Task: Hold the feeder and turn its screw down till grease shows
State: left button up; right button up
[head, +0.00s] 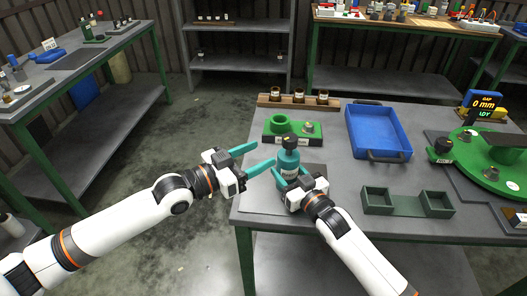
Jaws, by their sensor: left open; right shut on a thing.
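My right gripper (283,178) is shut on the feeder's lower body from the front right. My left gripper (250,158) is open, its two teal fingers spread, just left of the feeder and apart from its top. No grease can be made out at this size.
A green fixture (310,131) with a ring stands behind the feeder. A wooden rack (271,100) with brown jars is farther back. A blue tray (401,141), a dark green two-compartment holder (409,210) and a round green turntable (470,167) lie to the right.

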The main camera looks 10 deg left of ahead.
jog(key=shift+f, duration=0.1)
jog(key=o, duration=1.4)
